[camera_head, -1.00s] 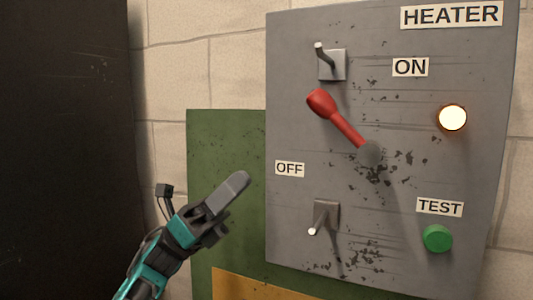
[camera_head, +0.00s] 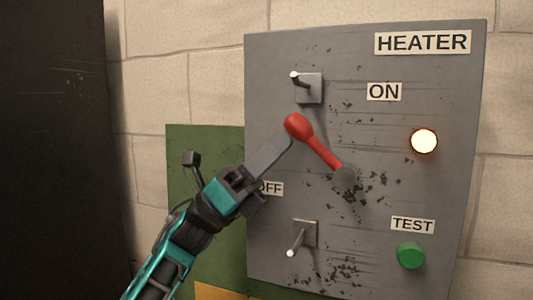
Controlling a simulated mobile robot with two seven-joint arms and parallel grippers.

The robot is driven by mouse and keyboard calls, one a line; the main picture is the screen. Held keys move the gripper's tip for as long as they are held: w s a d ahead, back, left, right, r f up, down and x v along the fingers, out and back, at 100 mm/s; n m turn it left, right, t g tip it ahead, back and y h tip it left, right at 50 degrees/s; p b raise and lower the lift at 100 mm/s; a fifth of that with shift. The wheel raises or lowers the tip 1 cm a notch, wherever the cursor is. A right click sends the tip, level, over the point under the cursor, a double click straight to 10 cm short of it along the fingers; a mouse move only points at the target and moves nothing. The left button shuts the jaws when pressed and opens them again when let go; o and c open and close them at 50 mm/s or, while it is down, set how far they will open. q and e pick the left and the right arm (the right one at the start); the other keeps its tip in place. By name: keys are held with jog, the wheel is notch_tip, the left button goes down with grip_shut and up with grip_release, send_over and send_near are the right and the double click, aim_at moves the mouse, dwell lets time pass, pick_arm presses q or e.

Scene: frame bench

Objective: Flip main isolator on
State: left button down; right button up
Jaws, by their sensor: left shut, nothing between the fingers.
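The main isolator is a red lever (camera_head: 320,150) on a grey panel (camera_head: 380,60) labelled HEATER. Its round grey pivot (camera_head: 345,179) is at the lower right, and the lever slants up and left to its red knob. The ON label (camera_head: 384,92) is above it to the right. The OFF label (camera_head: 273,188) is at lower left, partly hidden by my left gripper. My left gripper (camera_head: 285,142) is shut and empty, its fingertips just below and left of the knob. I cannot tell whether they touch it. My right gripper is not in view.
Metal toggle switches sit above (camera_head: 307,87) and below (camera_head: 304,235) the lever. A lit round lamp (camera_head: 424,141) and a green TEST button (camera_head: 411,256) are at right. A green board (camera_head: 190,145) and a dark cabinet (camera_head: 50,150) stand to the left.

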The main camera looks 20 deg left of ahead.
aim_at(290, 117)
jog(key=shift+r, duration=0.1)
pick_arm(q)
jog(key=r+g+y+p, duration=0.1)
jog(key=p, duration=0.1)
jog(key=d+r+m+g+y+p, duration=0.1)
jog(key=r+y+p, duration=0.1)
jog(key=d+r+m+y+p, duration=0.1)
jog(key=r+y+p, duration=0.1)
jog(key=shift+d+r+g+p, duration=0.1)
jog(key=shift+d+g+p, duration=0.1)
jog(key=shift+g+p, duration=0.2)
jog(key=shift+d+r+m+y+p, duration=0.35)
jog(key=shift+d+m+y+p, duration=0.15)
jog(key=shift+y, duration=0.2)
jog(key=shift+s+d+g, duration=0.1)
jog(key=shift+d+g, duration=0.2)
jog(key=shift+d, duration=0.15)
jog(key=shift+d+r, duration=0.3)
jog(key=shift+d, duration=0.3)
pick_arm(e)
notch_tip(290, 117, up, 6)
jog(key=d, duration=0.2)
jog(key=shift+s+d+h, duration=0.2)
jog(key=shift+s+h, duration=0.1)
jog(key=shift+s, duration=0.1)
pick_arm(q)
jog(key=shift+d+r, duration=0.1)
jog(key=shift+r, duration=0.05)
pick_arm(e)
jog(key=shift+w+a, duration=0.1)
